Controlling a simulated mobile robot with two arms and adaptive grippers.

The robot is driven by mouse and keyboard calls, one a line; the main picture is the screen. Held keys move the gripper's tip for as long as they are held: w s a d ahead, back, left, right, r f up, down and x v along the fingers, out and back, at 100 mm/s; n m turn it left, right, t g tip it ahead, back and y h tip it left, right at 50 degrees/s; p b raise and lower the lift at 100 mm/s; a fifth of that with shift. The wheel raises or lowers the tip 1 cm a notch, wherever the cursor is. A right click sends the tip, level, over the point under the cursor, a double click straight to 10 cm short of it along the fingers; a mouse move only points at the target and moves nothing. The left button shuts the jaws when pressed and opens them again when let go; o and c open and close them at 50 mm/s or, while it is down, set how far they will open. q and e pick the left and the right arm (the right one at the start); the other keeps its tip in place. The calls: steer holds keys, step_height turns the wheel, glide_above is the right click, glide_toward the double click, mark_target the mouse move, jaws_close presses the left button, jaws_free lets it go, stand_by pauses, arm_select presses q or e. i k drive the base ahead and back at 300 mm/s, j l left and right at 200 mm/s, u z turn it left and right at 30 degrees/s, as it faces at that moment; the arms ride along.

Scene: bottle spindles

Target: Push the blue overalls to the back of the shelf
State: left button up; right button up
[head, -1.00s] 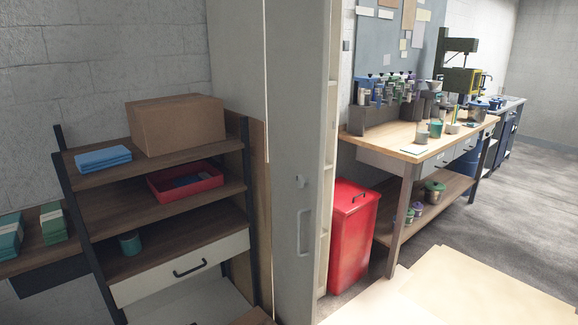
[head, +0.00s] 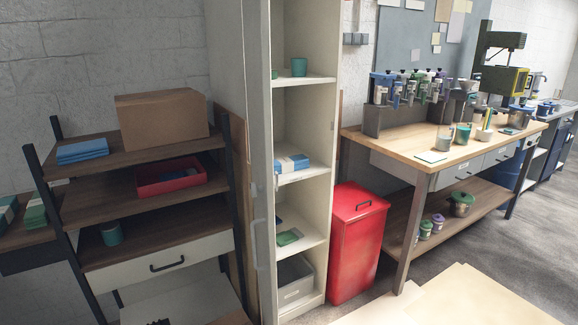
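A flat folded blue stack (head: 82,151) lies on the top board of the dark open shelf unit (head: 128,166) at the left, near its left end. Another folded blue bundle (head: 293,162) with a light band lies on a middle shelf of the tall white cabinet (head: 303,178), close to the shelf's front edge. I cannot tell from the picture which of the two is the overalls. Neither of my grippers shows in the head view.
A cardboard box (head: 161,123) stands right of the blue stack. A red tray (head: 168,177) is below it. A grey bin (head: 295,280) sits low in the cabinet. A red lidded bin (head: 355,240) and a wooden workbench (head: 440,150) stand to the right.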

mark_target(287, 164)
steer(key=i+l+u, duration=0.1)
steer(key=u, duration=1.05)
steer(key=i+l+u, duration=0.1)
steer(key=l+u, duration=0.35)
steer(key=l, duration=0.2)
steer(key=l+u, duration=0.45)
steer(key=l, duration=0.15)
steer(key=k+l+u, duration=0.15)
steer(key=l+u, duration=0.25)
steer(key=l, duration=0.25)
